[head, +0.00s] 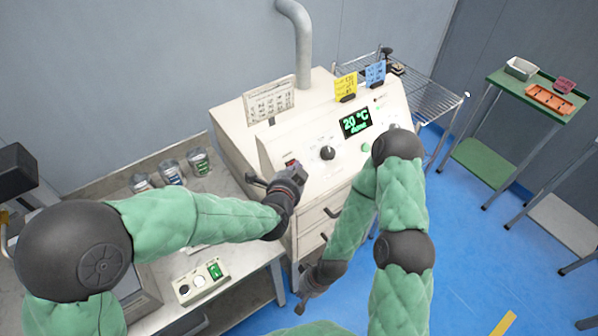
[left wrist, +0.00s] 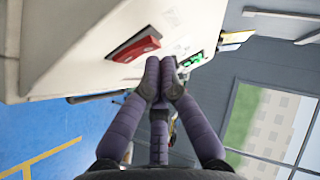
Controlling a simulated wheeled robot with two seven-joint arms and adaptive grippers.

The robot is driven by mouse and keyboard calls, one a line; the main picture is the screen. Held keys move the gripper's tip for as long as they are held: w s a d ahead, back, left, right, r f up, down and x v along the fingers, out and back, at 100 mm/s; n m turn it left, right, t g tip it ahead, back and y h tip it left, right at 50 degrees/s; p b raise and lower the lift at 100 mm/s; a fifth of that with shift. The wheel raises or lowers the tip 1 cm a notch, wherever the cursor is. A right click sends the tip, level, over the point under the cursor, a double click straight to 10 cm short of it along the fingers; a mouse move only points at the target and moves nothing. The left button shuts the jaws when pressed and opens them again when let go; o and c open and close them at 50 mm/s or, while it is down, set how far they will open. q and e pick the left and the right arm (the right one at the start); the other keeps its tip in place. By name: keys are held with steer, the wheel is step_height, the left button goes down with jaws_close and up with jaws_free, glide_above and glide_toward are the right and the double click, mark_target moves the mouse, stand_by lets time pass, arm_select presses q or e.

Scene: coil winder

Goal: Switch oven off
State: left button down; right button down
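The oven (head: 232,150) is a cream cabinet with a sloped front panel. Its lit display (head: 356,121) reads 20 °C with a smaller word below. A red rocker switch (head: 291,162) sits at the panel's lower left; it shows large in the left wrist view (left wrist: 135,47). My left gripper (head: 297,172) is right by this switch, its fingertips together and empty in the left wrist view (left wrist: 165,68), slightly to the right of the switch there. I cannot tell whether they touch the panel. My right gripper (head: 304,300) hangs low before the drawers; its fingers are too small to read.
The panel also has a black knob (head: 327,153) and a green button (head: 366,147). Left is a bench with several cans (head: 172,171) and a switch box (head: 200,282). A wire rack (head: 425,97) stands right.

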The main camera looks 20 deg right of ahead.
stand_by(0.3)
arm_select(q)
steer(key=shift+w+a+r+g+p, duration=0.1)
steer(key=shift+w+a+g+p, duration=0.25)
steer(key=shift+p, duration=0.55)
steer(key=shift+d+f+b, duration=0.2)
steer(key=shift+b, duration=0.1)
steer(key=shift+r, duration=0.1)
steer(key=shift+r+p, duration=0.75)
steer(key=shift+p, duration=0.15)
